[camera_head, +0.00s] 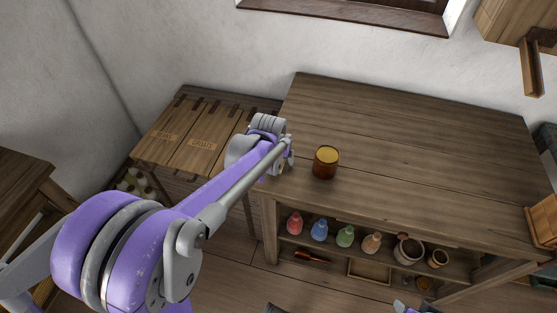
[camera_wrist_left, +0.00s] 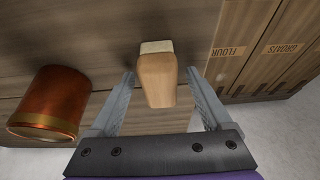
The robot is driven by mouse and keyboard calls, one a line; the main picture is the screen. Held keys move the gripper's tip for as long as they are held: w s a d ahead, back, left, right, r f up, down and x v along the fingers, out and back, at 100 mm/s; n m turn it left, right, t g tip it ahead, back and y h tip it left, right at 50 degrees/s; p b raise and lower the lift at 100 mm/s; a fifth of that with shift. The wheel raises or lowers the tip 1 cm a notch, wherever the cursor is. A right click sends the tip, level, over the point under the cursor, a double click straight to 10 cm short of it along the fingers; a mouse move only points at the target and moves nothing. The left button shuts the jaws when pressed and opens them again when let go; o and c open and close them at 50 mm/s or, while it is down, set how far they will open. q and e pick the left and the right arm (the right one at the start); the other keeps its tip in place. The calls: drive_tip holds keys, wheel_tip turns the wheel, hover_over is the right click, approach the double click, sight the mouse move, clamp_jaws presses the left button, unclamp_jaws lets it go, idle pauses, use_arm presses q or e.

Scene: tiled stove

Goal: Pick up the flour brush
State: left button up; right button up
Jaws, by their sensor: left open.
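The flour brush (camera_wrist_left: 157,82), a light wooden block with pale bristles at one end, shows in the left wrist view over the worktop. My left gripper (camera_wrist_left: 161,76) is open, with one finger on each side of the brush and a visible gap on both sides. In the head view my left arm reaches to the worktop's left front edge. There its wrist hides the brush and most of the fingers. My right gripper is not recognisable in either view.
An amber jar (camera_head: 326,165) stands just right of my left wrist; it also shows in the wrist view (camera_wrist_left: 48,103). Wooden bins (camera_head: 190,145) adjoin the worktop (camera_head: 420,140) on the left. Coloured bottles (camera_head: 319,230) line the shelf below. The worktop's middle is clear.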

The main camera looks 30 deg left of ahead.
use_arm(q)
clamp_jaws()
idle(0.3)
wheel_tip(320, 180, up, 10)
drive_tip(key=shift+r+p, duration=0.1)
drive_tip(key=shift+p, duration=0.6)
